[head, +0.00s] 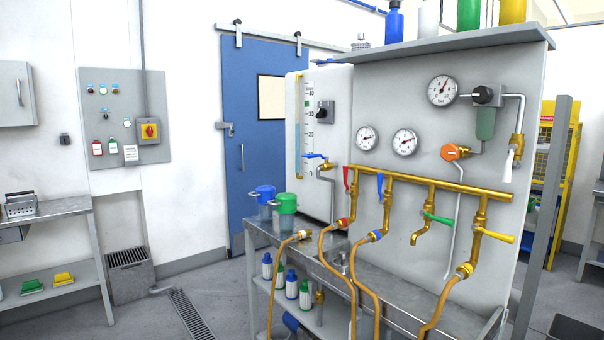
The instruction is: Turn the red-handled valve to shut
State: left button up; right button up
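The red-handled valve (346,179) is the leftmost one below the brass manifold pipe (430,185) on the grey test panel. Its red lever stands about upright, close to the vertical brass drop pipe. A brass-coloured hose (326,246) with a red collar is attached below it. Neither of my grippers is in view, so nothing of mine touches the valve.
A blue-handled valve (380,184), a green-handled valve (437,218) and a yellow-handled valve (495,236) hang to the right. A metal bench (400,306) juts out below, with hoses crossing its front. A green-lidded jar (287,203) stands at its left.

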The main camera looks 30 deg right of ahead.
aim_at(349, 191)
jog(key=i+j+z, duration=0.1)
jog(key=i, duration=0.4)
jog(key=i+j+z, duration=0.15)
jog(key=i, duration=0.3)
jog(key=i+j+z, duration=0.1)
jog(key=i, duration=0.4)
jog(key=i+z, duration=0.25)
jog(key=z, duration=0.2)
jog(key=i+j+z, duration=0.15)
jog(key=z, duration=0.25)
jog(key=i+j+z, duration=0.25)
jog(key=z, duration=0.2)
jog(key=i+j+z, duration=0.25)
jog(key=z, duration=0.2)
